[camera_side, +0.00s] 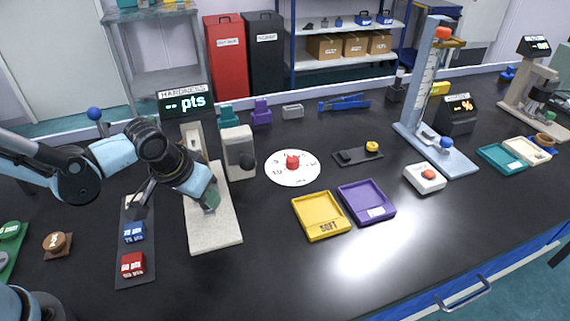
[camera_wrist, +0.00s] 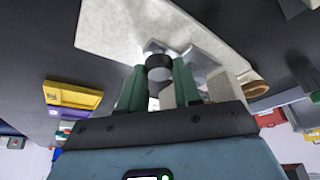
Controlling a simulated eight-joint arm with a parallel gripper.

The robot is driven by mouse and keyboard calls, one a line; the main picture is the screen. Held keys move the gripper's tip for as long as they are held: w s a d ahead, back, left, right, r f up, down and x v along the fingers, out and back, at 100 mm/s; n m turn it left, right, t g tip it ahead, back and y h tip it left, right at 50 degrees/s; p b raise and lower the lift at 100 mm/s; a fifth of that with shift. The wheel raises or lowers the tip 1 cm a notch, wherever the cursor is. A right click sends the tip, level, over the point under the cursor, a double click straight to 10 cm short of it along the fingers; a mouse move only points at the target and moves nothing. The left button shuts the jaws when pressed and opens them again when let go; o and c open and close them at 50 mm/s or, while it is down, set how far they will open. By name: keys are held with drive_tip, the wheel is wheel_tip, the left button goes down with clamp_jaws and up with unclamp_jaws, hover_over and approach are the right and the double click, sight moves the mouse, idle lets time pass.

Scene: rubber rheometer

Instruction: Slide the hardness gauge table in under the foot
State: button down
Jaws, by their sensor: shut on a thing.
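The hardness gauge has a pale stone base (camera_side: 215,232), a grey head (camera_side: 238,150) with a dark knob, and a dark display reading "-- pts" (camera_side: 185,103). My gripper (camera_side: 211,200) is low over the base, in front of the head. In the wrist view, my green fingers (camera_wrist: 158,78) are shut on a short dark round knob (camera_wrist: 159,67). Silver metal parts (camera_wrist: 200,62) lie right beside and behind the knob, on the pale base (camera_wrist: 115,25). The gauge table is mostly hidden by my fingers in the side view. The foot cannot be made out clearly.
A dark strip with a blue block (camera_side: 133,232) and a red block (camera_side: 132,265) lies left of the base. A yellow tray (camera_side: 321,216) and a purple tray (camera_side: 366,202) stand to the right, with a white dial (camera_side: 293,168) behind them. Bare bench separates base and yellow tray.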

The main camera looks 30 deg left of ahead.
drive_tip(key=shift+w+a, duration=0.2)
drive_tip(key=shift+w, duration=0.05)
drive_tip(key=c, duration=0.8)
unclamp_jaws()
drive_tip(key=shift+s+r, duration=0.15)
drive_tip(key=shift+v, duration=5.9)
drive_tip(key=shift+a, duration=0.1)
drive_tip(key=a+t, duration=0.1)
drive_tip(key=a, duration=0.2)
drive_tip(key=s+a+t, duration=0.1)
drive_tip(key=a, duration=0.1)
drive_tip(key=s+a+f, duration=0.1)
drive_tip(key=a, duration=0.2)
drive_tip(key=shift+a+t, duration=0.35)
drive_tip(key=shift+t, duration=0.05)
